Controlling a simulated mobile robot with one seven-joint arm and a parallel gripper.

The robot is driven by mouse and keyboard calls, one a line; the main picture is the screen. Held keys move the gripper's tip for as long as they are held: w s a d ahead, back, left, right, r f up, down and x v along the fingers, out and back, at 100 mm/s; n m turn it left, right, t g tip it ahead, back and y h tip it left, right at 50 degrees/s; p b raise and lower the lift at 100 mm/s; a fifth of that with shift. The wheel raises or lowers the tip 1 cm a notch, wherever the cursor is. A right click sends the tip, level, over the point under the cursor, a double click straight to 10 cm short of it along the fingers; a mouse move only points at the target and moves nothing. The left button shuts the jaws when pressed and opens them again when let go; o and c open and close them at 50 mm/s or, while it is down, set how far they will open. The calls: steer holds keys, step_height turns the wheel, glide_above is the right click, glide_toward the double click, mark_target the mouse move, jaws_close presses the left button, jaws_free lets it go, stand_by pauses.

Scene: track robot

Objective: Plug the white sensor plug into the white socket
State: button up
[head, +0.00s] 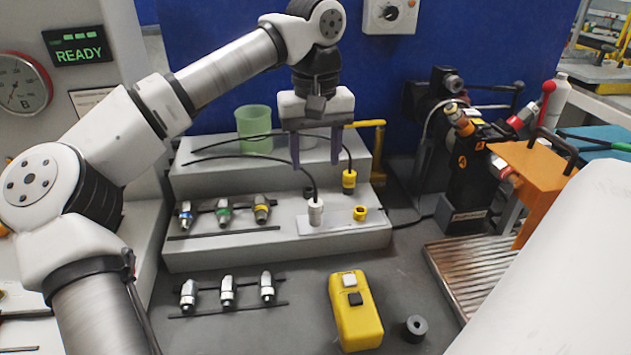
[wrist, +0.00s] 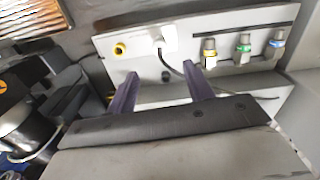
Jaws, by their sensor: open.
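The white sensor plug (head: 316,212) stands upright on a pale plate on the lower step, its black cable rising from its top. Its lower end meets the plate; the white socket is hidden beneath or around it, and I cannot tell how deep it sits. The plug also shows in the wrist view (wrist: 160,40), beyond the fingertips. My gripper (head: 316,152) is open and empty above the plug, its two purple fingers pointing down and clear of it. In the wrist view, the fingers (wrist: 160,74) are spread apart with nothing between them.
A yellow socket (head: 360,213) is right of the plug. A yellow plug (head: 349,181) with a cable stands behind it. An empty dark holder (head: 308,191) is behind the white plug. A green cup (head: 254,128) and several connectors (head: 223,214) are left. A yellow handheld box (head: 355,312) lies in front.

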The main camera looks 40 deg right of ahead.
steer(key=shift+r, duration=1.65)
steer(key=shift+f, duration=0.1)
